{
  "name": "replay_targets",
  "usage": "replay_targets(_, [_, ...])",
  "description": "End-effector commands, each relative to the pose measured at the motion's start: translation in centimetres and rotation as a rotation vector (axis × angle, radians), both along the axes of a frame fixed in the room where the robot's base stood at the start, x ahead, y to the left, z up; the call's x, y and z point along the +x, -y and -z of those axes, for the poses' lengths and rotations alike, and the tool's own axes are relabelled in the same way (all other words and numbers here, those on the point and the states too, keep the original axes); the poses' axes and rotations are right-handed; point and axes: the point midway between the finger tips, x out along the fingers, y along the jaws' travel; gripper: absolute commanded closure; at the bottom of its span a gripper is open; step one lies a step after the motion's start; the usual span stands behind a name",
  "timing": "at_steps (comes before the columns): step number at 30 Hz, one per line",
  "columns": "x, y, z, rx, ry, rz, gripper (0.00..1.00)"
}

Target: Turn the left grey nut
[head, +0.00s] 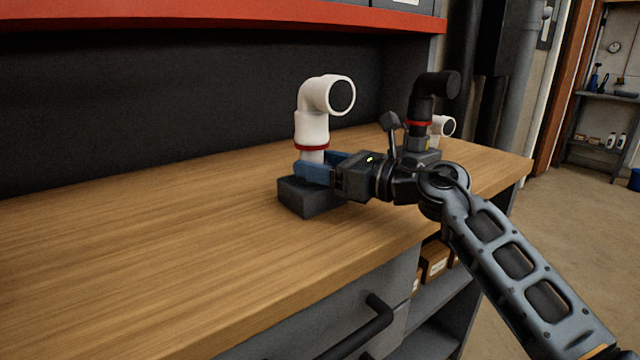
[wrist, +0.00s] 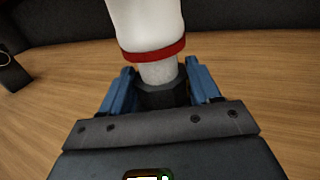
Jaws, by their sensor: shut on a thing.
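The left fitting is a white elbow pipe (head: 313,125) with a red ring, upright on a dark block (head: 303,200) on the bench. In the wrist view the white pipe (wrist: 150,22) rises from a dark grey six-sided nut (wrist: 163,96). My gripper (head: 316,168) has blue fingers and reaches in level from the right, low on this fitting. In the wrist view the fingers of my gripper (wrist: 160,82) stand on both sides of the nut, shut on it. In the head view the fingers hide the nut.
A black elbow pipe (head: 430,95) with a red ring stands to the right, behind my arm. A smaller white pipe end (head: 446,126) shows beyond it. A red shelf edge (head: 220,16) hangs above. The wooden bench top (head: 120,250) is clear at left.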

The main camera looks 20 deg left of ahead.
Motion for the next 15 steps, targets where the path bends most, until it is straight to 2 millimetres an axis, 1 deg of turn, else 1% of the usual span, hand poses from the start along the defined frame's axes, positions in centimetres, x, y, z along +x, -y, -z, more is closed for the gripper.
replay_targets(14, [0.12,-0.1,-0.37,0.003,0.007,-0.025,0.69])
replay_targets(15, [0.11,-0.1,-0.37,0.003,0.007,-0.025,0.38])
